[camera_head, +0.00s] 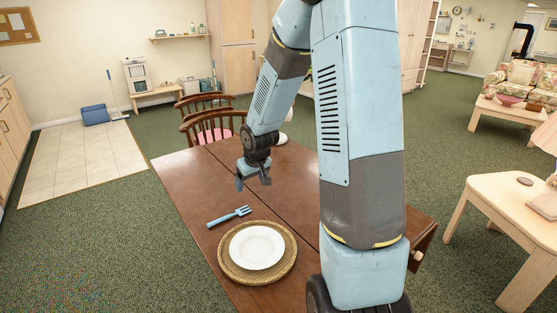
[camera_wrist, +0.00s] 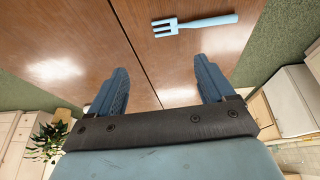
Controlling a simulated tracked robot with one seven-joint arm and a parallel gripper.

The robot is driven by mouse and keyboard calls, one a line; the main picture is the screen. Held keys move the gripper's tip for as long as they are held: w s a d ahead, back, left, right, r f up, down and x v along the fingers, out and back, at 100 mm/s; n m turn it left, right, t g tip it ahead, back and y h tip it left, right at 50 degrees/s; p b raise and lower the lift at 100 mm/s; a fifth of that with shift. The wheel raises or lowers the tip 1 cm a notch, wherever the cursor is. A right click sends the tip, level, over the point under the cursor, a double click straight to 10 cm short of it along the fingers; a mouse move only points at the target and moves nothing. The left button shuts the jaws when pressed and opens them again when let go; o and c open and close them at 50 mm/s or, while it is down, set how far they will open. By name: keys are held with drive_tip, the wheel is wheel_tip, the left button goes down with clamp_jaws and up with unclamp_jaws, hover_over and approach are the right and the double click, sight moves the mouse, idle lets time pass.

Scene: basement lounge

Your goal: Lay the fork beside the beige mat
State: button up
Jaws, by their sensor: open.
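A blue fork (camera_head: 229,216) lies flat on the brown wooden table, just behind a round woven beige mat (camera_head: 228,266). A white plate (camera_head: 257,246) rests on the mat. In the wrist view the fork (camera_wrist: 195,24) lies beyond my fingertips, tines to the left. My gripper (camera_head: 254,182) is open and empty above the table, behind the fork and a little to its right. Its two blue fingers (camera_wrist: 162,84) stand wide apart in the wrist view, with only tabletop between them. The mat is not in the wrist view.
The wooden table (camera_head: 190,183) has bare room left of the fork and around my gripper. Wooden chairs (camera_head: 212,128) stand at its far side. A small white dish (camera_head: 282,140) shows near the far end, partly behind my arm. A pale side table (camera_head: 500,190) stands at the right.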

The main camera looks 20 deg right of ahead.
drive_tip(key=s+r+m+h, duration=0.1)
drive_tip(key=s+r, duration=0.5)
drive_tip(key=r, duration=0.3)
drive_tip(key=s+r+h, duration=0.1)
drive_tip(key=s+r, duration=0.5)
drive_tip(key=r, duration=0.2)
drive_tip(key=s+a+r, duration=0.1)
drive_tip(key=s+r, duration=0.3)
drive_tip(key=s, duration=0.4)
drive_tip(key=s+r+m+t+y, duration=0.1)
drive_tip(key=s+r, duration=0.3)
drive_tip(key=s, duration=0.5)
drive_tip(key=shift+a+y, duration=0.3)
drive_tip(key=shift+a, duration=0.05)
